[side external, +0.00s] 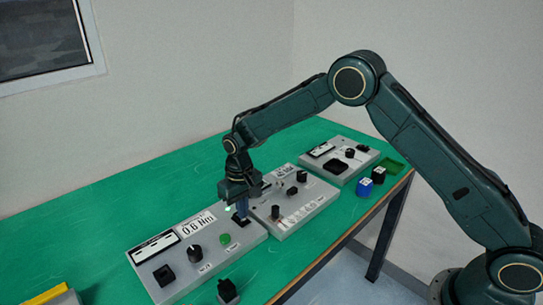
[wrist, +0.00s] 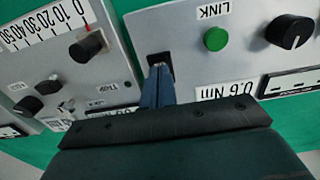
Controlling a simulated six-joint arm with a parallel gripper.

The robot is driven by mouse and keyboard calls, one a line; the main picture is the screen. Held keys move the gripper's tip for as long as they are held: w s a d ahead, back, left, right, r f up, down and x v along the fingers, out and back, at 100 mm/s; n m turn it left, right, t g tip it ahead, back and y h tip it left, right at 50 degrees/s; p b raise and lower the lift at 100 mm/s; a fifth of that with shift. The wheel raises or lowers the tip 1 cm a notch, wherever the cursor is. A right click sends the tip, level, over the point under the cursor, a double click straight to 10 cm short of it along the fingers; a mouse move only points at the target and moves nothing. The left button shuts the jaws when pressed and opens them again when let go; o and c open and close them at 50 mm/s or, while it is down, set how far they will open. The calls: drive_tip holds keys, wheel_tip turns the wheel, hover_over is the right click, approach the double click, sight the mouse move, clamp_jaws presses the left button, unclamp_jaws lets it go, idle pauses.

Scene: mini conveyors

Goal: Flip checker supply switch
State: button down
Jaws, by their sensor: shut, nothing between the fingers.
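The nearest grey panel (side external: 212,262) has a "0.6 Nm" display (side external: 198,224), a black knob (side external: 195,252), a green button (side external: 225,239) labelled LINK and a square black rocker switch (side external: 164,275). Another black switch (wrist: 153,60) sits at the panel's right end in the side view, and its label is hidden. My gripper (wrist: 158,70) is shut and empty, pointing down with its fingertips at this switch. The fingers cover part of it, and I cannot tell whether they touch it or which way it is set.
A middle grey panel (side external: 320,190) with knobs stands close beside my gripper. A third panel (side external: 352,150) stands farther back.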

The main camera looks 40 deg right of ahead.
drive_tip(key=shift+r, duration=2.95)
wheel_tip(320, 180, up, 12)
drive_tip(key=t, duration=0.1)
hover_over(245, 220)
drive_tip(key=s+d, duration=0.4)
drive_tip(key=s, duration=0.2)
drive_tip(key=s+d+r+t, duration=0.2)
drive_tip(key=s+d+r, duration=0.1)
drive_tip(key=s+r, duration=0.6)
drive_tip(key=s+d+t, duration=0.1)
drive_tip(key=s+d, duration=0.1)
drive_tip(key=s, duration=0.8)
drive_tip(key=s+d+t, duration=0.1)
drive_tip(key=s+d, duration=0.1)
drive_tip(key=s, duration=0.8)
drive_tip(key=shift+s+f+t, duration=0.3)
drive_tip(key=shift+s+f, duration=0.05)
drive_tip(key=shift+f, duration=0.1)
